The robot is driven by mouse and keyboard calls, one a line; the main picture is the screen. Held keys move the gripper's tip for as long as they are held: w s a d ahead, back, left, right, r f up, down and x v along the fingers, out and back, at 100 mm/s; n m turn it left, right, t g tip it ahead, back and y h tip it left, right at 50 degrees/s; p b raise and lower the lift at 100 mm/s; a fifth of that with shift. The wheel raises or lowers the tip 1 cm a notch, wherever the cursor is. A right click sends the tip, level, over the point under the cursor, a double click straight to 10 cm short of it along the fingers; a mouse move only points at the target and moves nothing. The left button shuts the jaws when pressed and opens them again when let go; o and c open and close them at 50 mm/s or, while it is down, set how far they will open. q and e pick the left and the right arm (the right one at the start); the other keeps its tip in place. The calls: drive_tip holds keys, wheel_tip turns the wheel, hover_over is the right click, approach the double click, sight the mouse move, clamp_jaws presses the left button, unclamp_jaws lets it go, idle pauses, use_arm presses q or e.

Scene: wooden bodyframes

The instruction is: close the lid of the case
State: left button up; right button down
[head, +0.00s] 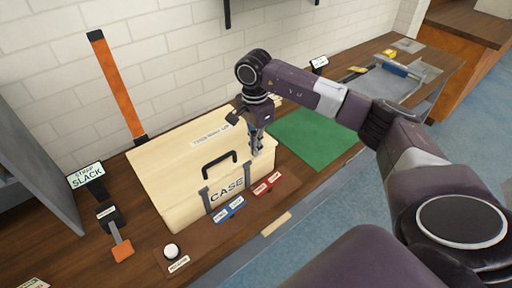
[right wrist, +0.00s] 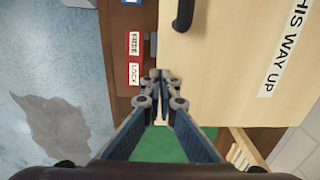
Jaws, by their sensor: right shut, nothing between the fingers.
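The pale wooden case (head: 185,212) stands on the bench in the head view, with a "CASE" label on its front. Its lid (head: 165,155), marked "THIS WAY UP", lies flat over the box; I cannot tell if a thin gap remains. A black handle (head: 221,157) is at the front edge. My right gripper (head: 257,152) is shut and empty, pointing down at the lid's front right corner. In the right wrist view its fingertips (right wrist: 162,76) meet beside the lid's corner (right wrist: 205,85); contact is unclear. My left gripper is out of view.
Blue (head: 229,209) and red (head: 267,184) labelled pieces lie before the case. An orange bar (head: 118,85) stands behind it. A "SLACK" sign (head: 86,176), an orange-ended lever (head: 121,248) and a white knob (head: 171,251) are left. A green mat (head: 315,140) lies right.

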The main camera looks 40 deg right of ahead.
drive_tip(key=shift+s+f+b, duration=0.3)
drive_tip(key=shift+f+b, duration=0.15)
drive_tip(key=shift+f, duration=0.2)
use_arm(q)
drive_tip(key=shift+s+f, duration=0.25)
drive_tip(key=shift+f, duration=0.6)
use_arm(e)
drive_tip(key=shift+s+t, duration=0.1)
drive_tip(key=shift+t, duration=0.2)
